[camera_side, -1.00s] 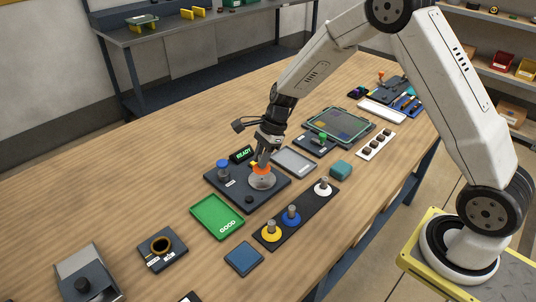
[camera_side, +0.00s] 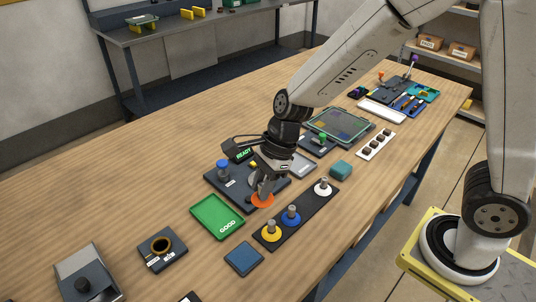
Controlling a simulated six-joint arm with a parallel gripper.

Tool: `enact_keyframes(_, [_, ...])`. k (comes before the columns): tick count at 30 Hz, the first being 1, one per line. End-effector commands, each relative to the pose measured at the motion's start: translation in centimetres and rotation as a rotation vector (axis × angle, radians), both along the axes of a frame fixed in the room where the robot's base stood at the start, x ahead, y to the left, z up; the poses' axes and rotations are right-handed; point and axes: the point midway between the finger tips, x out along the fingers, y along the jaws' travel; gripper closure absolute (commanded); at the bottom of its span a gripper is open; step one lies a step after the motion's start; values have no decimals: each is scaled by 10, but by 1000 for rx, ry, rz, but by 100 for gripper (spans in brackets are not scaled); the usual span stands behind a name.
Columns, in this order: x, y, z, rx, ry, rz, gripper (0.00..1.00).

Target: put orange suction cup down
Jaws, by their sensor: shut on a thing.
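The orange suction cup (camera_side: 262,201) is held in my gripper (camera_side: 265,187), with its orange disc facing down. My gripper is shut on its upper part. The cup is over the front right edge of the dark station plate (camera_side: 222,184), just left of the black rack (camera_side: 306,214). I cannot tell exactly how high it is. The rack carries a yellow cup (camera_side: 271,233), a blue cup (camera_side: 291,217) and a white cup (camera_side: 323,189), each with a grey stem. My gripper and wrist hide part of the station.
A green GOOD tray (camera_side: 215,215) lies left of the cup. A blue square pad (camera_side: 244,259) lies in front. A teal block (camera_side: 341,169) and a grey tray (camera_side: 303,165) are to the right. The READY display (camera_side: 242,155) stands behind the station.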

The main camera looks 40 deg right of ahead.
Motion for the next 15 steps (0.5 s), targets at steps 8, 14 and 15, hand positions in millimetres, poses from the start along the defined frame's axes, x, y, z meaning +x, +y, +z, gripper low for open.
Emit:
enact_keyframes(8, [-7, 4, 2, 1, 0, -1, 100])
enact_keyframes(14, [-1, 6, -1, 0, 1, -1, 100])
enact_keyframes(15, [2, 7, -2, 0, 1, -1, 100])
